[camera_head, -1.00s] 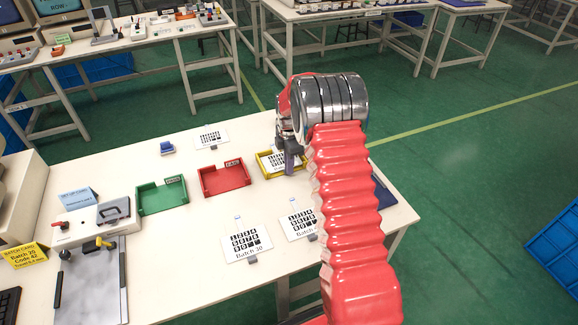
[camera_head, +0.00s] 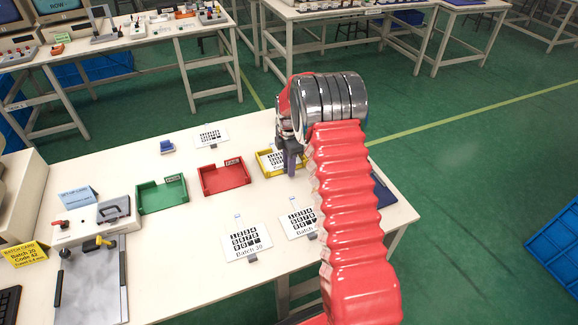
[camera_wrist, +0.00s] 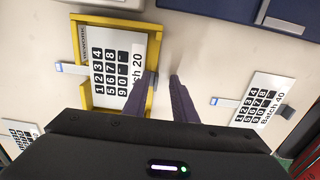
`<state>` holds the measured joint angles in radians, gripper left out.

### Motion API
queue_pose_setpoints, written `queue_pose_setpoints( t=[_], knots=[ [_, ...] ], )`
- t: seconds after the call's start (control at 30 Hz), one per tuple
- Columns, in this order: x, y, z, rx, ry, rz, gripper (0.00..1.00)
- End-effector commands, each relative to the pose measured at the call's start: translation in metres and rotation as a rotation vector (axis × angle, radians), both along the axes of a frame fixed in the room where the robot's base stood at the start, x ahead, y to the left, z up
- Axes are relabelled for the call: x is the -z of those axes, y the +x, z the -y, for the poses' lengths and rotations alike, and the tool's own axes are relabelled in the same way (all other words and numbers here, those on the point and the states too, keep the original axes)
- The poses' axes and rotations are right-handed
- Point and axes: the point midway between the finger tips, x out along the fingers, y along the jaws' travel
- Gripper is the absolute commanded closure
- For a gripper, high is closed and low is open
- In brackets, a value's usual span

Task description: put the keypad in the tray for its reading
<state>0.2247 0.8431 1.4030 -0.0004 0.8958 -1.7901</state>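The keypad film marked Batch 20 (camera_wrist: 118,72) lies inside the yellow tray (camera_wrist: 84,60), labelled REWORK, in the wrist view. In the head view the yellow tray (camera_head: 262,166) is at the table's back right, partly hidden by my arm. My gripper (camera_wrist: 165,80) is open, its two purple fingers apart with bare table between them. The left finger overlaps the film's lower edge and the tray's near side in the view; I cannot tell whether it touches. The green tray (camera_head: 162,197) and red tray (camera_head: 224,178) stand empty to the left.
Films marked Batch 30 (camera_head: 246,241) and Batch 40 (camera_wrist: 258,100) lie on the near table; another film (camera_head: 210,136) lies at the back. A yellow batch card (camera_head: 25,254) reads Batch 20, Code 42. A switch box (camera_head: 95,215) stands left. A dark blue object (camera_head: 383,190) lies right.

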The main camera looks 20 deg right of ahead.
Motion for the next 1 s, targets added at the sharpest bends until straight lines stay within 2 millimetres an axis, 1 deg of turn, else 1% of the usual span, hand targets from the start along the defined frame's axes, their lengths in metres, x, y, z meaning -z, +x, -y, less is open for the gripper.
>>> queue_pose_setpoints(
  t=[0.23,0.37,0.47,1.0],
  knots=[
    [-0.002,0.001,0.000,0.000,0.000,0.002,0.75],
    [-0.011,0.001,0.000,0.000,-0.001,0.004,0.75],
    [-0.023,0.001,0.000,0.000,-0.001,0.004,0.75],
    [-0.115,0.001,0.000,0.000,-0.001,0.003,0.75]
  ],
)
